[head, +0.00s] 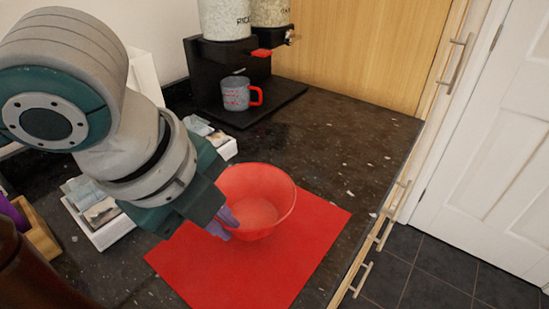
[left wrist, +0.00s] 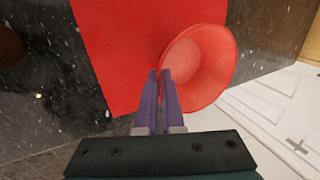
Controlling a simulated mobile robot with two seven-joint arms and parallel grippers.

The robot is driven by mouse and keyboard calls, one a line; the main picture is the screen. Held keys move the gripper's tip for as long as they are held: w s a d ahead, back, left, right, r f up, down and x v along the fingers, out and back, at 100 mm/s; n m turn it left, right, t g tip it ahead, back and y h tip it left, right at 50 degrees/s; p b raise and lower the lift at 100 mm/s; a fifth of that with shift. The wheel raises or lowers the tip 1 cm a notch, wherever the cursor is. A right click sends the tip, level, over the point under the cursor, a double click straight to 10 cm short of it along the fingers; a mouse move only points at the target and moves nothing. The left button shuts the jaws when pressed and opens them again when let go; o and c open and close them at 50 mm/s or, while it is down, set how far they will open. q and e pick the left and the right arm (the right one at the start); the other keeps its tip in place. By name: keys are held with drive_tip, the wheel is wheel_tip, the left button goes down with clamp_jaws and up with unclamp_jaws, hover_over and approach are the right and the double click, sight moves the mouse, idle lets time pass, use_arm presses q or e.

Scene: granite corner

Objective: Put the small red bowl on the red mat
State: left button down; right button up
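The small red bowl (head: 268,192) is upright over the far part of the red mat (head: 255,280). I cannot tell whether its base touches the mat. My left gripper (head: 226,222) is at the bowl's near left side, its purple fingers closed on the bowl wall. In the left wrist view, the fingers (left wrist: 159,80) are close together with the left edge of the bowl (left wrist: 205,65) at their tips. The mat (left wrist: 120,50) lies behind them and the bowl covers part of it. My right gripper is not in view.
A grey mug with a red handle (head: 237,95) stands on the black dispenser base (head: 270,105) at the back. White trays with packets (head: 105,232) lie left, beside a wooden box (head: 40,238). Dark counter is clear right of the bowl, up to its right edge.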

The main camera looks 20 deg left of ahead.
use_arm(q)
drive_tip(key=shift+f+b, duration=0.3)
drive_tip(key=shift+f, duration=1.6)
drive_tip(key=shift+f, duration=0.1)
drive_tip(key=c, duration=1)
unclamp_jaws()
drive_tip(key=shift+c, duration=0.2)
drive_tip(key=shift+r, duration=0.3)
drive_tip(key=p+v, duration=0.2)
drive_tip(key=v, duration=0.9)
drive_tip(key=shift+r+p, duration=0.3)
drive_tip(key=shift+s, duration=0.15)
